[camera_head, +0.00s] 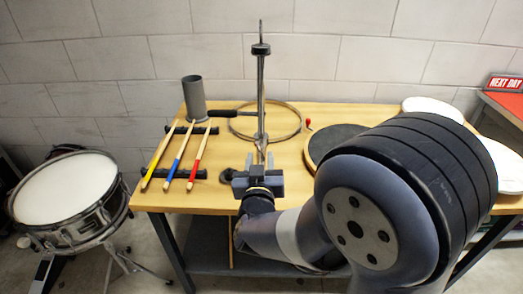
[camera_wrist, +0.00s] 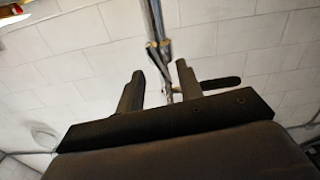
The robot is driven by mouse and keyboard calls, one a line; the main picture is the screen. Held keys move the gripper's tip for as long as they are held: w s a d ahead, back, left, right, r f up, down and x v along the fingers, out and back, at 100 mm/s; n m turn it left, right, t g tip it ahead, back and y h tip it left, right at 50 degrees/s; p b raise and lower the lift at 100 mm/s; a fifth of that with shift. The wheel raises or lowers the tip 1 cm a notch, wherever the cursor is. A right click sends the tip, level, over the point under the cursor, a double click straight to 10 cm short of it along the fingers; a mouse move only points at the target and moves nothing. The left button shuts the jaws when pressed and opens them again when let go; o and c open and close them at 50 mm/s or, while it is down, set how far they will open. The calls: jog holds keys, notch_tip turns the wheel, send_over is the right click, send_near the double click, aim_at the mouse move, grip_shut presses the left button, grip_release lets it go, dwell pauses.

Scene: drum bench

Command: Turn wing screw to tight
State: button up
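A metal stand (camera_head: 261,95) rises upright at the middle of the bench, with a dark cap near its top and a dark-handled bar (camera_head: 222,113) reaching left. In the wrist view the stand's pole (camera_wrist: 155,18) comes down from the top, with a small clamp-like fitting (camera_wrist: 158,46) on it. I cannot clearly make out the wing screw or its angle. My gripper (camera_head: 258,172) is at the bench's front, in front of the stand. In the wrist view its two fingers (camera_wrist: 160,70) are apart, with the stand's lower part showing between them. They grip nothing visible.
Several drumsticks (camera_head: 179,160) lie on dark rests at the left, near a grey cup (camera_head: 194,98). A hoop (camera_head: 290,106) lies around the stand. A dark round pad (camera_head: 335,140) is to the right, partly behind my arm. A snare drum (camera_head: 65,190) stands left of the bench.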

aim_at(260, 154)
jog(key=shift+w+d, duration=0.1)
jog(key=shift+w, duration=1.65)
grip_shut()
